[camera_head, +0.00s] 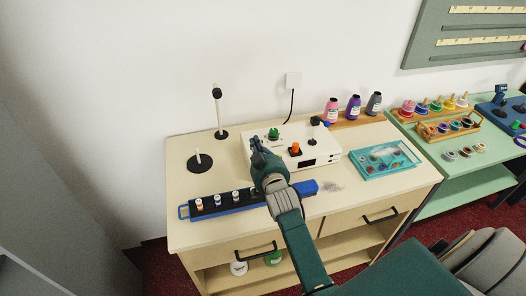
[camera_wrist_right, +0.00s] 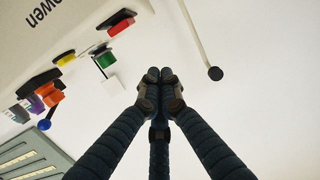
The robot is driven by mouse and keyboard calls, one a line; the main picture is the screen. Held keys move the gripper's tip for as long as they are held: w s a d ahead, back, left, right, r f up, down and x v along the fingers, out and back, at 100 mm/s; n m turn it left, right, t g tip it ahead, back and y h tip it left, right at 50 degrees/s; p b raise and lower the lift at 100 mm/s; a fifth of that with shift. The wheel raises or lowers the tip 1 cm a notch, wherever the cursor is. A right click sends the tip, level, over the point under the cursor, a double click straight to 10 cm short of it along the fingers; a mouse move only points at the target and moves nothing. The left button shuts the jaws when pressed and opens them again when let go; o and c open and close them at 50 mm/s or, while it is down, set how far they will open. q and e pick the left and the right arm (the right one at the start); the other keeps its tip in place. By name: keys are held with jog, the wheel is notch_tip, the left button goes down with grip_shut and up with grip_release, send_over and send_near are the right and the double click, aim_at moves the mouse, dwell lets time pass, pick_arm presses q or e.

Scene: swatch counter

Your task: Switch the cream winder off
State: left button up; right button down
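The cream winder (camera_head: 327,154) is a boxy machine on the wooden counter. Its top carries a green control (camera_head: 273,134) and a red-orange control (camera_head: 295,150), each on a black base. In the right wrist view the winder (camera_wrist_right: 45,28) fills the upper left, upside down. There its red control (camera_wrist_right: 121,27) and green control (camera_wrist_right: 106,60) stick out. I cannot tell which is the switch or its setting. My right gripper (camera_head: 256,145) is over the winder's left front, hiding part of it. Its fingertips meet, empty, in the wrist view (camera_wrist_right: 160,76). My left gripper is out of view.
A blue tray of spools (camera_head: 222,209) lies left of my right arm. A pole with a black top (camera_head: 218,112) and a dark disc with a peg (camera_head: 199,162) stand behind it. A teal tray (camera_head: 370,172) and several bottles (camera_head: 353,107) are to the right.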

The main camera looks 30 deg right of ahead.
jog(key=r+b+v, duration=0.1)
jog(key=v, duration=0.8)
jog(key=shift+r+b, duration=0.35)
